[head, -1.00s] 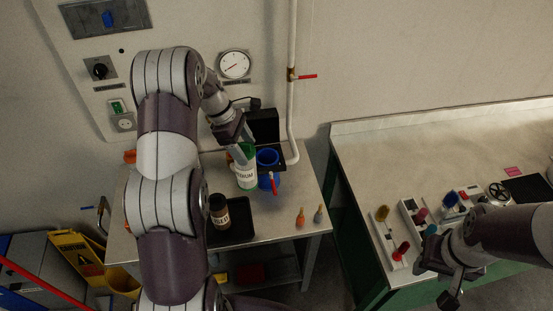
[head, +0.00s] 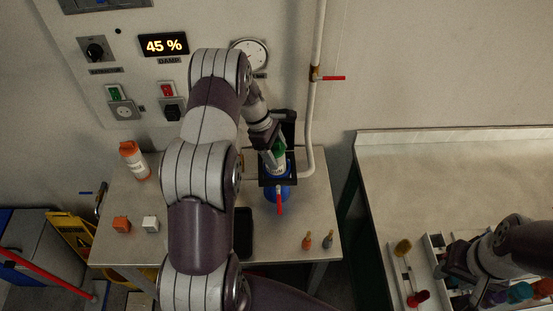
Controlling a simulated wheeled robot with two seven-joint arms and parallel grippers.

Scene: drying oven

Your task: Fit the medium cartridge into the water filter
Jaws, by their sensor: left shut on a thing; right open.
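The medium cartridge (head: 277,163), white with a green top, is upright in my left gripper (head: 271,145). Its lower end is at the mouth of the water filter, a blue housing (head: 272,191) in a black bracket with a red handle in front. The cartridge is lined up with the housing; how deep it sits in it is hidden by the bracket rim. My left gripper is shut on the cartridge's green top. My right gripper (head: 458,272) is open and empty over the right bench, partly dark and hard to make out.
An orange-topped bottle (head: 134,161), an orange block (head: 121,225) and a white block (head: 151,224) stand at the table's left. A black tray (head: 243,235) is partly behind my arm. Two small plugs (head: 307,243) stand at front right. A white pipe (head: 312,120) rises behind the filter.

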